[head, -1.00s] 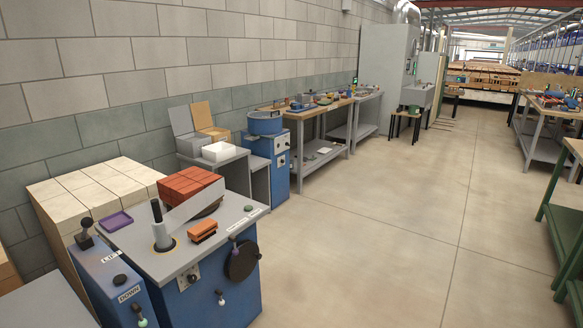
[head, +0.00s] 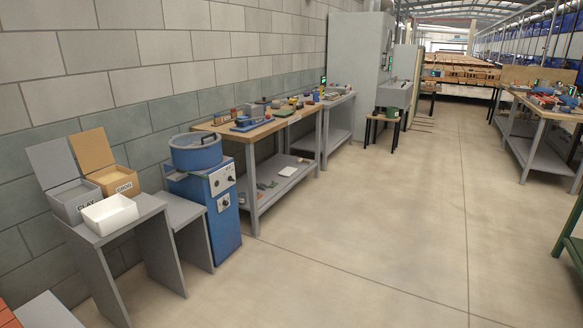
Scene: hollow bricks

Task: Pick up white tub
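The white tub (head: 110,214) is an open, empty-looking rectangular container. It sits on a small grey table (head: 148,207) at the left in the head view, in front of a grey lidded box marked CLAY (head: 73,199) and a tan lidded box marked GROG (head: 118,182). Both boxes have their lids raised. Neither of my grippers is in view.
A blue drum machine (head: 212,195) stands right of the grey table, with a lower grey stand (head: 190,219) between them. A workbench with tools (head: 262,134) stands beyond. Grey block wall (head: 110,100) runs behind. The concrete floor (head: 330,250) is wide and clear to the right.

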